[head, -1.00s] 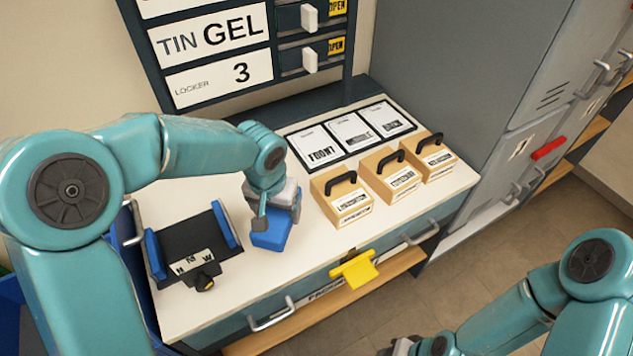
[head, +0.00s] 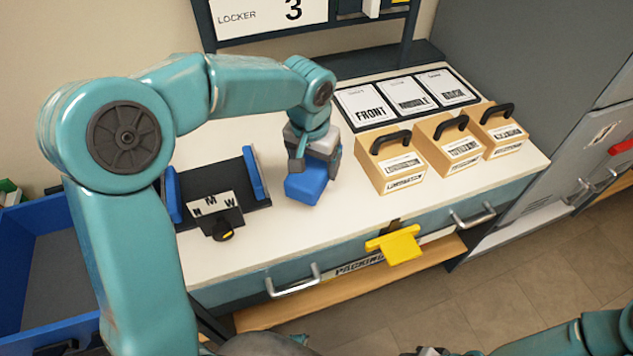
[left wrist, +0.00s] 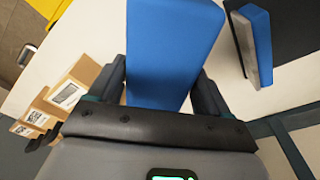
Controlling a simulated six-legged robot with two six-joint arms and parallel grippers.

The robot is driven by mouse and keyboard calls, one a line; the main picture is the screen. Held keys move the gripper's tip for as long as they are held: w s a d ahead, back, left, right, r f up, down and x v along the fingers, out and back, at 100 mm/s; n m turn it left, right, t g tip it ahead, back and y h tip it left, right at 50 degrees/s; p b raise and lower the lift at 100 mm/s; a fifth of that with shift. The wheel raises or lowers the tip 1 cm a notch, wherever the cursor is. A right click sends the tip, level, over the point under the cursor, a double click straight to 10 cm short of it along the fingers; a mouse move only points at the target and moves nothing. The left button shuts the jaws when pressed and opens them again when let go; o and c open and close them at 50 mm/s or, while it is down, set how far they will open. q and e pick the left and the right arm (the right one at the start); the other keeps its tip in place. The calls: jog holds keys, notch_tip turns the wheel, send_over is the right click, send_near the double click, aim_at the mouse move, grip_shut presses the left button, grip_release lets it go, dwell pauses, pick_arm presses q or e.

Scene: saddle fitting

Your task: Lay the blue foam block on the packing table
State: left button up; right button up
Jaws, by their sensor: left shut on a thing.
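The blue foam block (head: 306,187) is between the fingers of my left gripper (head: 314,160), which is shut on it. It is over the white top of the packing table (head: 345,225), between the black holder and the cases. Whether its underside touches the table top cannot be told. In the left wrist view the block (left wrist: 172,50) reaches out between both dark fingers (left wrist: 165,95). Of my right arm, only a part shows at the bottom right of the head view; its fingers cannot be made out.
A black holder with blue side pads (head: 255,172) stands left of the block. Several tan cases with black handles (head: 402,168) stand to the right, before a board of labelled cards (head: 408,98). A yellow tag (head: 398,246) hangs at the front edge. A blue bin (head: 40,250) is at left.

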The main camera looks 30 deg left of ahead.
pick_arm(q)
notch_tip(320, 180, down, 7)
jog(key=shift+f, duration=0.1)
jog(key=shift+w+f, duration=0.1)
jog(key=shift+w, duration=0.1)
jog(key=shift+s+b, duration=0.15)
jog(key=shift+b, duration=0.2)
